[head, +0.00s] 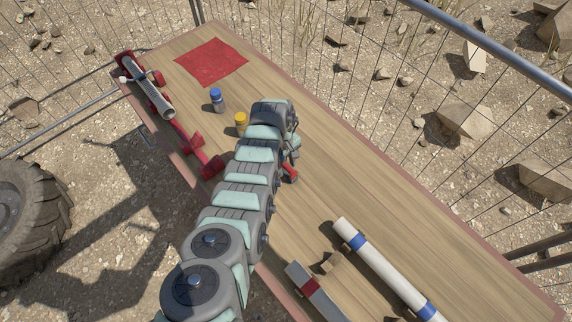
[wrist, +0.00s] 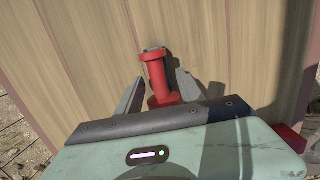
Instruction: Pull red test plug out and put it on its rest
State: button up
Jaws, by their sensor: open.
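In the wrist view a red spool-shaped piece (wrist: 158,72), which looks like the red test plug, has a flange at each end and a grey tip at its far end. My gripper (wrist: 160,80) is open, with one grey finger on each side of the piece. Gaps show between the fingers and the piece, so it is not clamped. In the head view my gripper (head: 289,157) is low over the table, mostly hidden by my arm. A small red part (head: 290,173) shows beside it. I cannot tell which piece is the plug's rest.
A grey tube (head: 147,82) lies in red supports at the left edge. A white blue-banded pipe (head: 385,268) lies at lower right. The wooden table's (head: 370,185) right side is clear.

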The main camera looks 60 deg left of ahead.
notch_tip(320, 180, up, 11)
jog(key=a, duration=0.1)
jog(key=shift+s+a, duration=0.15)
dwell(0.4)
jog(key=shift+f, duration=0.15)
